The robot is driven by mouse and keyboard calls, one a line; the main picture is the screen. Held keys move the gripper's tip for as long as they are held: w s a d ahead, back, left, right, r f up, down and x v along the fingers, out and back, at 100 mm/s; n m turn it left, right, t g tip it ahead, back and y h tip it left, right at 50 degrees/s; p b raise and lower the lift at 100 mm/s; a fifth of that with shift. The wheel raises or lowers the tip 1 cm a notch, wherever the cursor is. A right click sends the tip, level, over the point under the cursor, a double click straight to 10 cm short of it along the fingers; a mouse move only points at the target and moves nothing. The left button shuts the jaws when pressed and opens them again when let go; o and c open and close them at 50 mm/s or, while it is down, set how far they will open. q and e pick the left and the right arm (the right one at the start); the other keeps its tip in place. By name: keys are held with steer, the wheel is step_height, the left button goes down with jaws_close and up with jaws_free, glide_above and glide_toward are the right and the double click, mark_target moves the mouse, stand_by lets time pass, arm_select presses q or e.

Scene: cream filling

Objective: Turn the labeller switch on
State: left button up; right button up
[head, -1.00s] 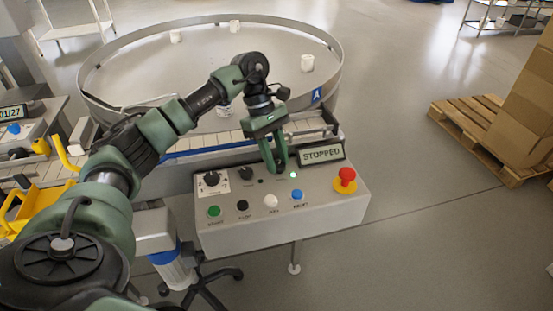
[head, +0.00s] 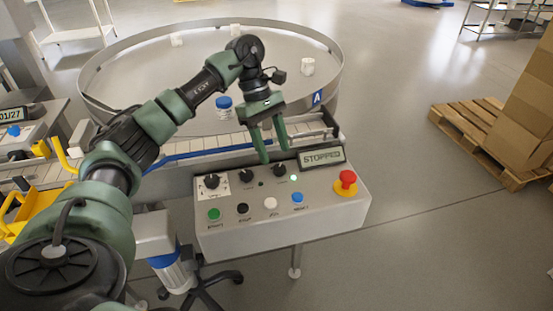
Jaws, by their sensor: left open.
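The grey control panel (head: 330,205) carries three black rotary knobs: a left knob (head: 211,181) on a white plate, a middle knob (head: 246,175) and a right knob (head: 279,170). Their labels are too small to read, so I cannot tell which is the labeller switch or its exact setting. A small green light (head: 294,177) glows beside the right knob. The display (head: 322,156) reads STOPPED. My left gripper (head: 274,156) is open and empty, just above and behind the right knob, its fingers apart and pointing down. My right gripper is not in view.
A red emergency button (head: 346,180) stands at the panel's right end, with a row of push buttons (head: 242,208) along the front. Behind are a conveyor (head: 205,143) and a round table (head: 130,50) with a blue-capped jar (head: 224,108). Pallet boxes (head: 510,125) stand right.

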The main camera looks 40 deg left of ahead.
mark_target(269, 167)
arm_select(q)
steer(key=v, duration=0.4)
stand_by(0.5)
